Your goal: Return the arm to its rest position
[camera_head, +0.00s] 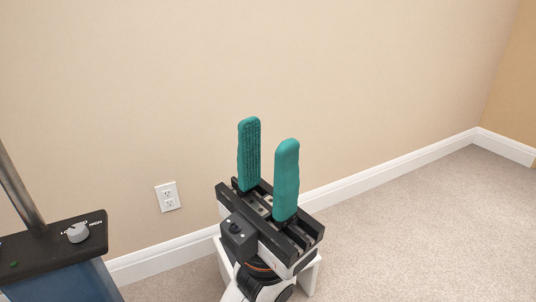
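My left gripper (269,142) shows in the middle of the head view. Its two teal fingers point up and stand apart with a clear gap between them. Nothing is between the fingers, so it is open and empty. The black gripper body and part of the white wrist show below the fingers, in front of the beige wall. The rest of the arm is cut off by the bottom edge of the picture. My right gripper is not in view.
A blue and black machine (55,238) with a grey knob and a metal tube stands at the lower left. A white power outlet (168,196) is on the beige wall (380,80). A white baseboard (400,160) runs along it. The carpet (430,235) at the right is bare.

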